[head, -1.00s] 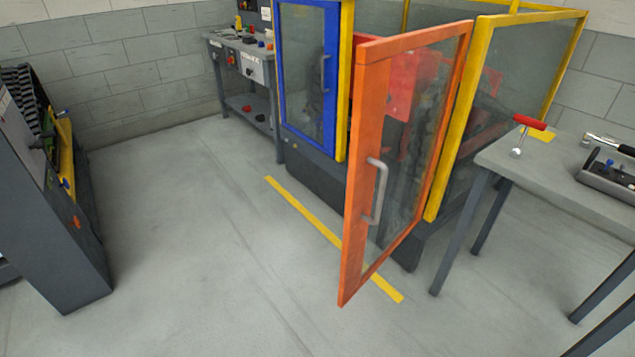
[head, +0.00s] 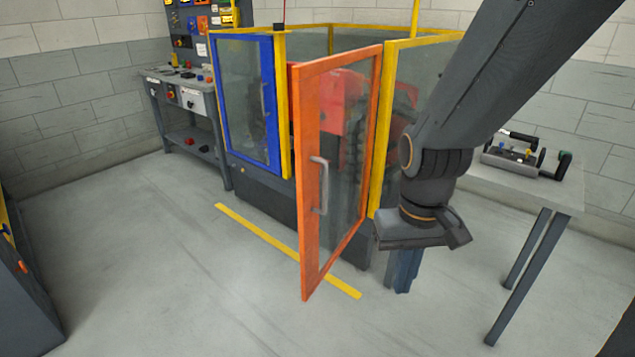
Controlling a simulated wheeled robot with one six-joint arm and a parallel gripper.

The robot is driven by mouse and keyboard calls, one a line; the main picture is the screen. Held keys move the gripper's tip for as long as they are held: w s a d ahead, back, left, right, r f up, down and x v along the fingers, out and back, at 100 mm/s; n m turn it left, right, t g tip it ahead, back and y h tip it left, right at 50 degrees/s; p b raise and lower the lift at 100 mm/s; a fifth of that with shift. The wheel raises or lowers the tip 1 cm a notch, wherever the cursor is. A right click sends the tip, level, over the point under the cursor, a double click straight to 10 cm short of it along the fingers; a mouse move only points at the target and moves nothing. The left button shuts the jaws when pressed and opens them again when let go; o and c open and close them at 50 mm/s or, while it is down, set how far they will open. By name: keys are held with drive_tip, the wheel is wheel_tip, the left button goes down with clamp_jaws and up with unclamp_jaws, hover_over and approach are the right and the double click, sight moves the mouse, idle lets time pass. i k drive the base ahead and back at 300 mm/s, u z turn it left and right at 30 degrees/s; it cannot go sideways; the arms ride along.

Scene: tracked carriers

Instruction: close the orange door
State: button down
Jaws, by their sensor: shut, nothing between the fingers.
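The orange door (head: 310,190) is a glazed orange frame that stands open, swung out from the yellow-framed machine enclosure toward the camera. Its grey handle (head: 322,186) is on the upright of its free edge, at the left. My gripper (head: 404,284) hangs from my dark arm at the right of the door, pointing down, apart from the handle. It is shut and holds nothing.
A closed blue door (head: 262,110) is left of the orange one. A yellow floor line (head: 255,232) runs under the orange door. A grey table (head: 555,192) with a device stands at the right. A workbench (head: 160,78) is at the back left. The floor at left is clear.

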sight(304, 77)
drive_tip(key=i, duration=0.95)
drive_tip(key=z, duration=0.95)
drive_tip(key=k, duration=0.35)
drive_tip(key=u, duration=1.25)
